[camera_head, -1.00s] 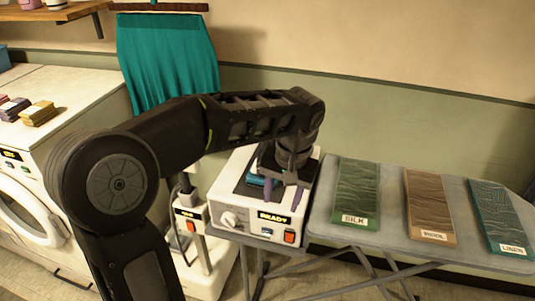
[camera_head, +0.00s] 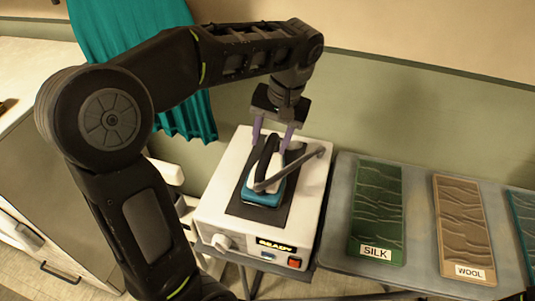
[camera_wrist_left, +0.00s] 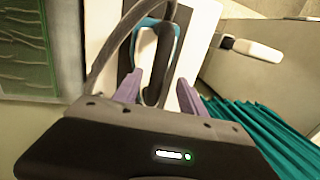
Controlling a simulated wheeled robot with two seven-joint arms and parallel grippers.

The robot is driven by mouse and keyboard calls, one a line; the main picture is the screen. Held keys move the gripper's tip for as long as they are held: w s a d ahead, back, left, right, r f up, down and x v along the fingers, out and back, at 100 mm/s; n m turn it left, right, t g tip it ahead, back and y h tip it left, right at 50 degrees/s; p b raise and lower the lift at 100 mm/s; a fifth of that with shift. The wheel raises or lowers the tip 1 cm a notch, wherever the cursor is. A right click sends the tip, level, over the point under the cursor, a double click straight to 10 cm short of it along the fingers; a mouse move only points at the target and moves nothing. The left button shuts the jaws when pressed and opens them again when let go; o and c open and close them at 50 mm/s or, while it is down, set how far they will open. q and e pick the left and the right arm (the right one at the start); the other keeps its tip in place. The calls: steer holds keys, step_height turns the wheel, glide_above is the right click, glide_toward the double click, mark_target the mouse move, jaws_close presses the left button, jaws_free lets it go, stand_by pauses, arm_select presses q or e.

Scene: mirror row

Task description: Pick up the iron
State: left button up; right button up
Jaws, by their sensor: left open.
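The iron (camera_head: 264,190) has a teal base, a white body and a dark handle, with a grey cord bending off to the right. It rests on the dark pad of a white station (camera_head: 218,212) whose front display reads READY. My left gripper (camera_head: 272,136) is open, with its two purple fingers pointing down over the back end of the iron. In the left wrist view, the iron's dark handle (camera_wrist_left: 160,62) lies between the open fingers (camera_wrist_left: 158,82), with a gap on each side. My right gripper is out of view.
An ironing board (camera_head: 335,232) on the right holds a green SILK panel (camera_head: 378,208), a tan WOOL panel (camera_head: 462,222) and a partly cut-off teal panel (camera_head: 521,222). A teal curtain (camera_head: 180,105) hangs behind my left arm.

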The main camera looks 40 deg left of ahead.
arm_select(q)
steer(key=shift+w, duration=0.15)
steer(key=shift+s+r, duration=0.1)
steer(key=shift+s, duration=0.1)
steer(key=shift+a+f, duration=0.2)
steer(key=shift+f, duration=1.1)
steer(key=shift+s+a+f+p, duration=0.15)
steer(key=shift+f+p, duration=0.25)
steer(key=shift+f, duration=0.9)
steer(key=shift+s+a+f+p, duration=0.15)
steer(key=shift+f+p, duration=0.25)
steer(key=shift+f, duration=0.9)
steer(key=shift+w, duration=0.1)
jaws_close()
steer(key=shift+r, duration=0.1)
